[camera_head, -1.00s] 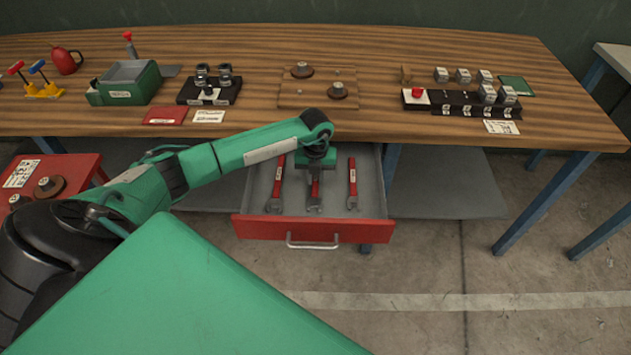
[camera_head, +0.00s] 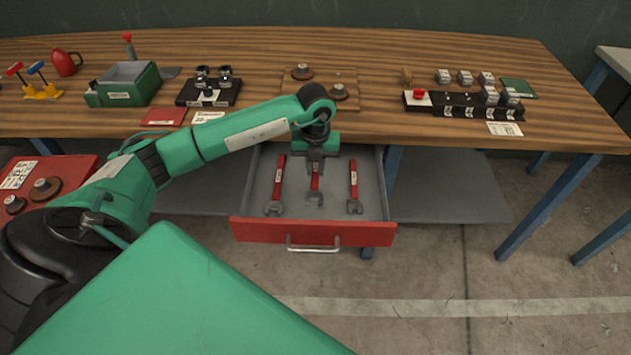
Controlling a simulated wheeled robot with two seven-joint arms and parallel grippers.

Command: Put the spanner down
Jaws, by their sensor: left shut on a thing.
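The middle spanner (camera_head: 315,184), red-handled with a grey jaw, is held by my left gripper (camera_head: 316,167) over the open drawer. The gripper is shut on its handle, and the jaw end points towards the drawer front. It looks a little raised off the drawer floor, though the gap is hard to judge. A left spanner (camera_head: 279,183) and a right spanner (camera_head: 353,185) of the same kind lie on either side in the drawer. My right gripper is not in view.
The red-fronted drawer (camera_head: 312,233) is pulled out below the wooden bench (camera_head: 390,55). On the bench are a green box (camera_head: 127,84), a plate with round knobs (camera_head: 320,96) and a black block rack (camera_head: 461,104). A red tray (camera_head: 75,168) is at the left.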

